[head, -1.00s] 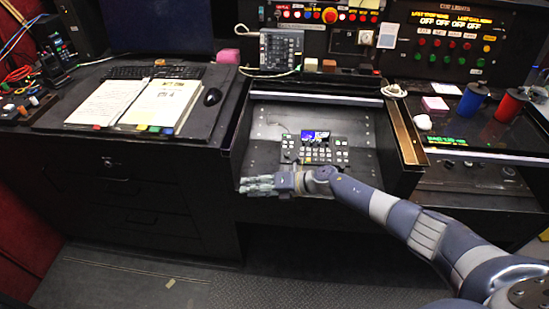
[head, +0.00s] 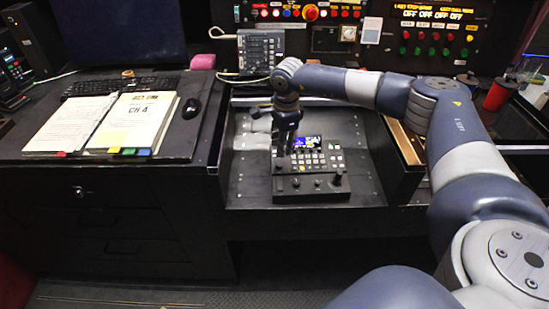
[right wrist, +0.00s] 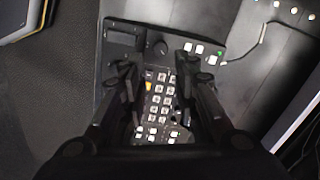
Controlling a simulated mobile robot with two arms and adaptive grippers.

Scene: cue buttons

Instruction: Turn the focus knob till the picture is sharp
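A black control panel (head: 312,194) with a small lit screen (head: 307,143), several buttons and small knobs lies in the recessed tray of the desk. The screen's picture is too small to judge its sharpness. My right gripper (head: 284,148) points down over the panel's left part, close above it. In the right wrist view its two fingers (right wrist: 158,78) are apart with nothing between them, and the keypad buttons show below. I cannot tell which knob sets focus. My left gripper is out of view.
An open binder (head: 140,122), a mouse (head: 192,107) and a keyboard (head: 118,86) lie on the desk at left. A red spool (head: 498,94) is at right. The tray is bare around the panel.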

